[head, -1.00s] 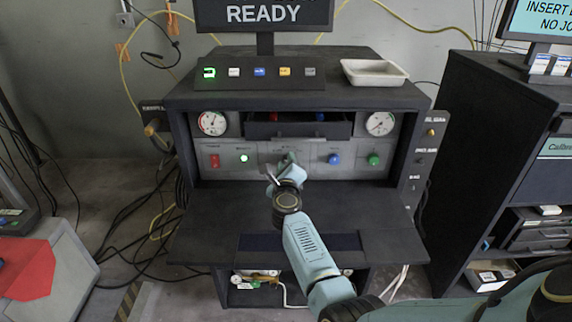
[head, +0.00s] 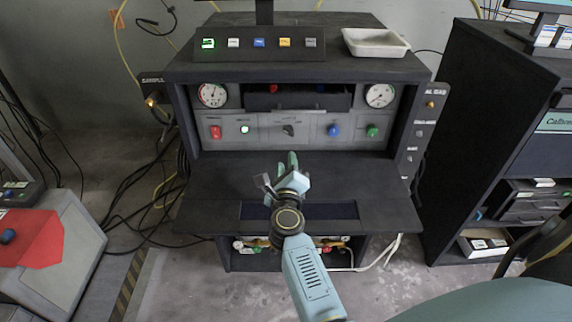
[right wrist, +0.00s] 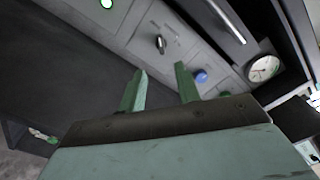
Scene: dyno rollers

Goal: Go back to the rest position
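My right gripper (head: 287,162) is in front of the test bench's control panel (head: 310,130), over the dark fold-out shelf (head: 375,195). In the right wrist view its two green fingers (right wrist: 160,90) stand apart with nothing between them. A dark rotary knob (head: 289,130) on the panel is in plain sight beyond the gripper, and it also shows in the right wrist view (right wrist: 160,45). The gripper is apart from it. My left gripper is not in view.
A white tray (head: 375,43) sits on the bench top beside a row of lit switches (head: 260,43). A dark cabinet (head: 490,140) stands at the right. A grey box with a red top (head: 30,238) is at the left. Cables lie on the left floor.

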